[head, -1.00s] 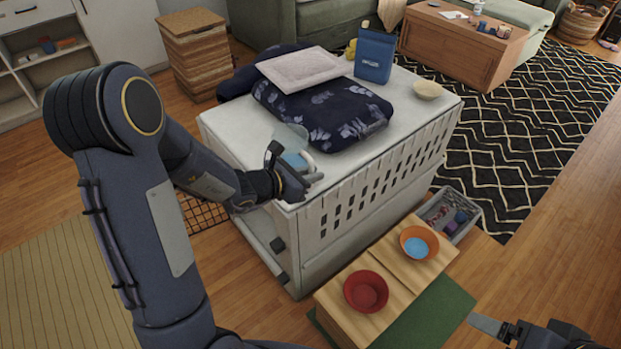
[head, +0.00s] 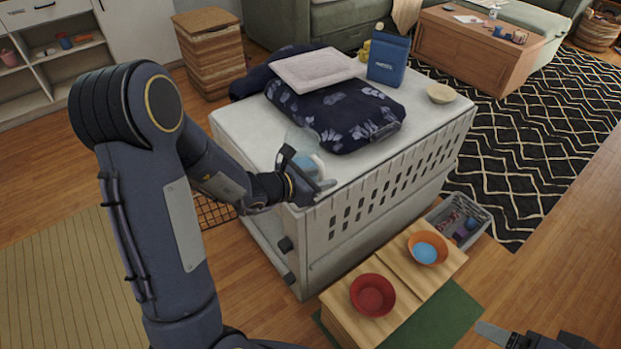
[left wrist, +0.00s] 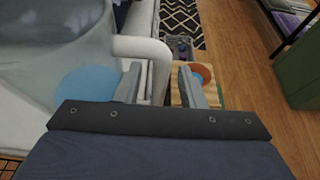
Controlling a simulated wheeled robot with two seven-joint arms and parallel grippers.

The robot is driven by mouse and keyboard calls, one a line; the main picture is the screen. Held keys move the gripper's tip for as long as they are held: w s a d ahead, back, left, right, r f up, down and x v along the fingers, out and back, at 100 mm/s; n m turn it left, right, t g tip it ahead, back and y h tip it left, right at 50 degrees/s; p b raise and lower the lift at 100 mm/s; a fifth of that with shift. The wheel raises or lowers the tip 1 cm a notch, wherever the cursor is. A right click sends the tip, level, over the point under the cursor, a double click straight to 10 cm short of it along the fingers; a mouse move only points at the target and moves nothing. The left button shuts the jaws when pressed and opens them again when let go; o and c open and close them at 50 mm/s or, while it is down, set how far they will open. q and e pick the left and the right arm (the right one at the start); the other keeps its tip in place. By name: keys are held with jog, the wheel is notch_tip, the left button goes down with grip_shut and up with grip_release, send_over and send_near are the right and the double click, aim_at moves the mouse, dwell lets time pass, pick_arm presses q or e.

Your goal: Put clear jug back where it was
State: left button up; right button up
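The clear jug (head: 302,140) stands upright at the near left corner of the white crate's top (head: 240,127), with blue showing low in it. My left gripper (head: 326,187) is at the jug's near side. In the left wrist view the jug (left wrist: 60,50) fills the upper left, and its pale handle (left wrist: 146,47) comes down between the fingers of my left gripper (left wrist: 160,85). The fingers are apart, with a gap between the handle and the right finger. My right gripper (head: 500,335) is only partly in view at the lower right edge.
A navy patterned cushion (head: 350,122), a pale folded pad (head: 315,68), a blue bag (head: 388,60) and a cream bowl (head: 441,93) are on the crate. A low wooden bench (head: 345,302) in front holds a red bowl (head: 372,296) and an orange bowl (head: 428,247).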

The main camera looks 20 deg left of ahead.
pick_arm(q)
jog(key=p+v, duration=0.2)
jog(key=v, duration=1)
jog(key=s+d+r+m+g+h, duration=0.45)
jog(key=s+d+r+m, duration=0.45)
jog(key=m, duration=0.7)
jog(key=s+a+f+m+g+y, duration=0.1)
jog(key=s+a+f+m+y, duration=0.1)
jog(key=s+a+m+y, duration=0.2)
jog(key=s+m+y, duration=0.3)
jog(key=s+m, duration=0.2)
jog(key=m, duration=0.3)
jog(key=shift+a+f, duration=0.15)
jog(key=shift+f, duration=0.05)
notch_tip(320, 180, up, 12)
jog(key=p, duration=1.2)
jog(key=shift+r, duration=0.25)
